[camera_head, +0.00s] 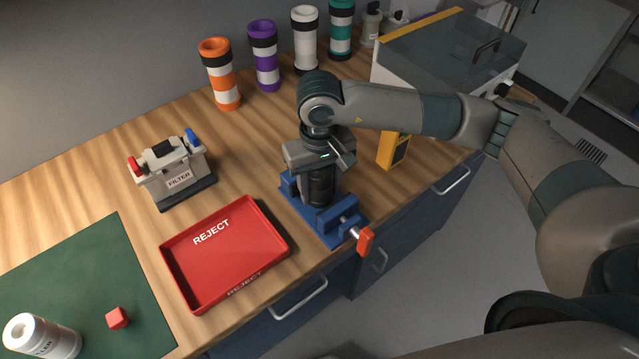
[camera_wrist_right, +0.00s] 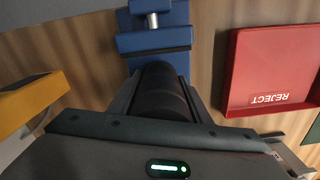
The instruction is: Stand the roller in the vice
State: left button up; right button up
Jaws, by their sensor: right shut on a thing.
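The roller (camera_head: 321,190) is a dark, ribbed cylinder held upright in my right gripper (camera_head: 320,176). The fingers are shut on it from both sides. The blue vice (camera_head: 336,221) sits at the table's front edge, with a red-ended handle toward the front right. In the head view the roller is between or just above the vice jaws; its lower end is partly hidden, so I cannot tell whether it rests inside. In the right wrist view the roller (camera_wrist_right: 162,92) runs from between the fingers toward the blue vice (camera_wrist_right: 155,42). My left gripper is out of view.
A red REJECT tray (camera_head: 274,222) lies left of the vice. A FILTER box (camera_head: 178,181) stands behind the tray. A yellow device (camera_head: 394,150) is right of my gripper. A green mat (camera_head: 75,270) holds a red cube (camera_head: 117,318) and white cylinder (camera_head: 42,338). Banded cylinders line the back.

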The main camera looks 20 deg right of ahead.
jog(key=shift+f, duration=0.3)
jog(key=shift+f+b, duration=0.2)
jog(key=shift+b, duration=0.15)
jog(key=o, duration=1.3)
jog(key=shift+r, duration=0.1)
jog(key=shift+r, duration=0.1)
